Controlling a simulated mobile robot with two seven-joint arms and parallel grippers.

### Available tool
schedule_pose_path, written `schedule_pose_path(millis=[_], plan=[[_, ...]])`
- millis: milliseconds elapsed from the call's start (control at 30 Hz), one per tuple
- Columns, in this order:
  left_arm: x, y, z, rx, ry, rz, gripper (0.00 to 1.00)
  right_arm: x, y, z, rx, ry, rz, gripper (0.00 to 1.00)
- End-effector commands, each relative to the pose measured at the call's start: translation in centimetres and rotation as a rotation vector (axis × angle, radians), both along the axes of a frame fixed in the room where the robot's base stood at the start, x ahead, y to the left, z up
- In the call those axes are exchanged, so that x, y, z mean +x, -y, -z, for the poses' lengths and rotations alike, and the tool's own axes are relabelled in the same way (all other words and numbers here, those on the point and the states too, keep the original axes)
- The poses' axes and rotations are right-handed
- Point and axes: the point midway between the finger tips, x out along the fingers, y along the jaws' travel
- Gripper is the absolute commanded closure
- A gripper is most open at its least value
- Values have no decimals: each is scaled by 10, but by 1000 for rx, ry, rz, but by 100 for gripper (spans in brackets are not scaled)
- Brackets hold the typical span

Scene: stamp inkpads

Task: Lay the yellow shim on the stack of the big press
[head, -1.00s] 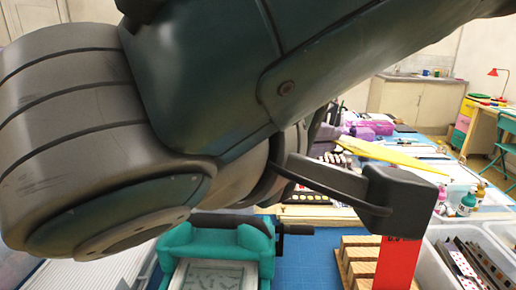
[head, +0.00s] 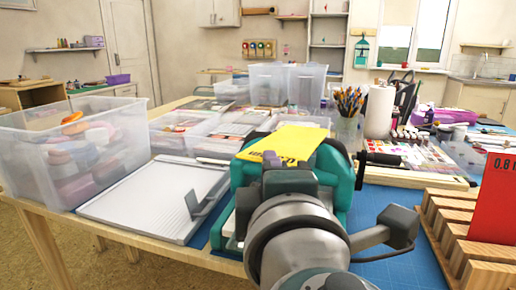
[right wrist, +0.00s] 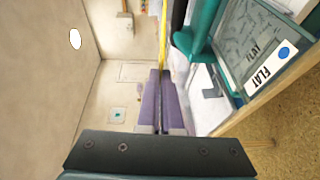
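The yellow shim (head: 292,142) is a flat sheet with dark print near its front edge. My right gripper (head: 272,162) has it pinched at that edge and holds it over the teal big press (head: 340,178). In the right wrist view the purple fingers (right wrist: 158,105) are closed together, with the shim (right wrist: 163,42) showing as a thin yellow strip beyond them. The press (right wrist: 205,35) is at the right there, beside a plate labelled FLAT (right wrist: 268,75). My wrist and the shim hide the stack in the head view. My left gripper is out of view.
A wooden slotted rack (head: 455,240) with a red sheet (head: 497,200) stands at the right. A white ridged tray (head: 150,200) and a clear bin (head: 75,150) are at the left. The press crank (head: 383,158) sticks out to the right. Clear boxes and a brush jar (head: 348,125) stand behind.

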Motion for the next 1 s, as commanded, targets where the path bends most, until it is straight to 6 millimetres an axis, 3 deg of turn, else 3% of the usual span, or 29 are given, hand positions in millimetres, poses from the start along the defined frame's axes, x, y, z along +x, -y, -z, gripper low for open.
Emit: schedule_pose_path(millis=[33, 200, 300, 767, 1000], plan=[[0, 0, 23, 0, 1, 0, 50, -9, -1, 33, -4, 2, -23, 100], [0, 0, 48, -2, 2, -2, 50, -33, -9, 73, -19, 41, -100, 100], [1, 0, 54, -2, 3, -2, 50, -43, -14, 86, -23, 57, -131, 100], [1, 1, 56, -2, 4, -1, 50, -50, -17, 92, -24, 71, -153, 100], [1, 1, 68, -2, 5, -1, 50, -51, -15, 102, -26, 71, -150, 100]])
